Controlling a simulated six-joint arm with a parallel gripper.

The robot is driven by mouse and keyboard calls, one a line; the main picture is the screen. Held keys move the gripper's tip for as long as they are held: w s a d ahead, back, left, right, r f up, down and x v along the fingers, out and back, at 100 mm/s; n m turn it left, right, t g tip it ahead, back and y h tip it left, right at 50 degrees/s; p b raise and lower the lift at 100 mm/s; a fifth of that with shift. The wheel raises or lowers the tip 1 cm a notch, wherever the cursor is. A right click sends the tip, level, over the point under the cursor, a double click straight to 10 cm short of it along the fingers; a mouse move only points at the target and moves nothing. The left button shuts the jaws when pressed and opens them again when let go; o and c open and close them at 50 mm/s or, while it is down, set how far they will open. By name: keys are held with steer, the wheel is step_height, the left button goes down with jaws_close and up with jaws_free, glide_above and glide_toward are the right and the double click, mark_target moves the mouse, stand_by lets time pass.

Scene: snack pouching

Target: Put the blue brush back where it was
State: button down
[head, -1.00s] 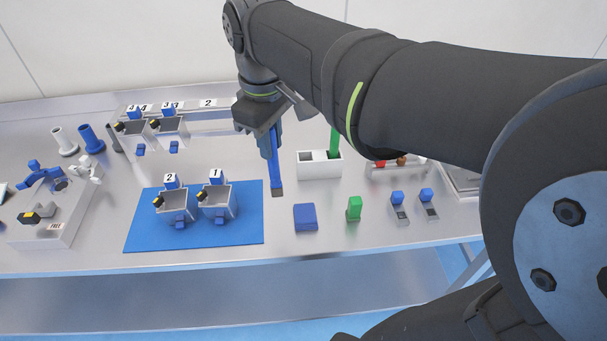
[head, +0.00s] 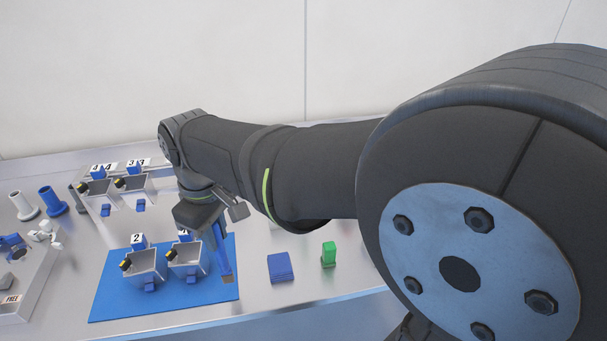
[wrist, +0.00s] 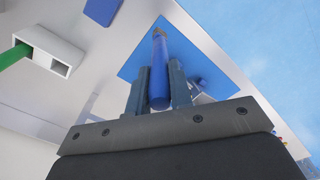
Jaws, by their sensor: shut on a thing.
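My gripper (head: 217,228) is shut on the blue brush (head: 223,258). In the wrist view the brush (wrist: 159,75) lies between both fingers of my gripper (wrist: 159,88) and points at the blue mat (wrist: 135,65). A white two-slot holder (wrist: 42,50) shows at the left there, with a green handle (wrist: 14,54) in one slot and the other slot empty. My arm hides the holder in the head view.
Bins 2 (head: 146,266) and 1 (head: 188,258) stand on the blue mat (head: 110,300), close left of the brush. More numbered bins (head: 97,190) stand behind. A blue block (head: 280,267) and a green block (head: 328,254) sit to the right, with bare table between.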

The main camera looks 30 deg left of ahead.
steer(key=shift+s+a+f, duration=0.15)
steer(key=shift+f, duration=0.95)
steer(key=shift+s+a+f, duration=0.1)
steer(key=shift+f, duration=1)
steer(key=c, duration=1.3)
jaws_free()
steer(key=shift+f, duration=0.15)
step_height(320, 180, up, 12)
steer(key=shift+r, duration=0.2)
